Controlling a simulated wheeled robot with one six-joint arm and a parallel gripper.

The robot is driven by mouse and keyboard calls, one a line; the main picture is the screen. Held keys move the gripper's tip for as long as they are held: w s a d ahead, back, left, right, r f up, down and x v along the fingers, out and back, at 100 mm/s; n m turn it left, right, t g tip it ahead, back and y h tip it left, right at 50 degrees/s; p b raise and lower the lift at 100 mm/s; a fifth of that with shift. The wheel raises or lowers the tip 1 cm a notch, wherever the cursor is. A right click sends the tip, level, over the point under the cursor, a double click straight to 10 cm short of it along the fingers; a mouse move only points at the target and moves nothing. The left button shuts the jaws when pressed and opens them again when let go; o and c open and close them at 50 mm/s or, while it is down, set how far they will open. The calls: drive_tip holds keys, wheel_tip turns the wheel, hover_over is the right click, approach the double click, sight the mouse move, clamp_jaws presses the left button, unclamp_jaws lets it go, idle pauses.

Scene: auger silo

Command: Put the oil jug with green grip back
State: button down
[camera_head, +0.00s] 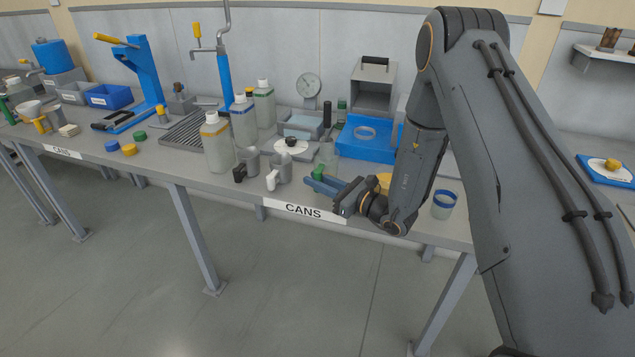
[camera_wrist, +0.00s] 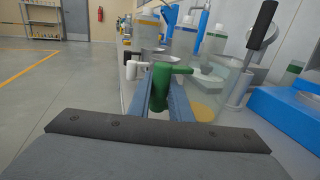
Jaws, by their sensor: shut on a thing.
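The oil jug with green grip (camera_head: 328,154) is a clear vessel near the front edge of the bench, partly hidden behind my gripper. In the wrist view its clear body (camera_wrist: 212,92) shows yellow in the bottom, and its green grip (camera_wrist: 161,92) lies between my fingers. My gripper (camera_head: 316,184) has blue fingers shut on that grip, reaching in from the right. The jug looks upright; I cannot tell whether it touches the bench. The CANS label (camera_head: 303,211) is on the bench edge just below my gripper.
A jug with white grip (camera_head: 279,171) and a jug with black grip (camera_head: 247,164) stand left of my gripper. Several capped bottles (camera_head: 218,147) stand behind them. A blue tray (camera_head: 365,150) lies behind right. A blue-banded beaker (camera_head: 443,207) stands at the right front edge.

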drive_tip(key=shift+f, duration=0.45)
drive_tip(key=shift+f, duration=0.2)
drive_tip(key=c, duration=1.6)
unclamp_jaws()
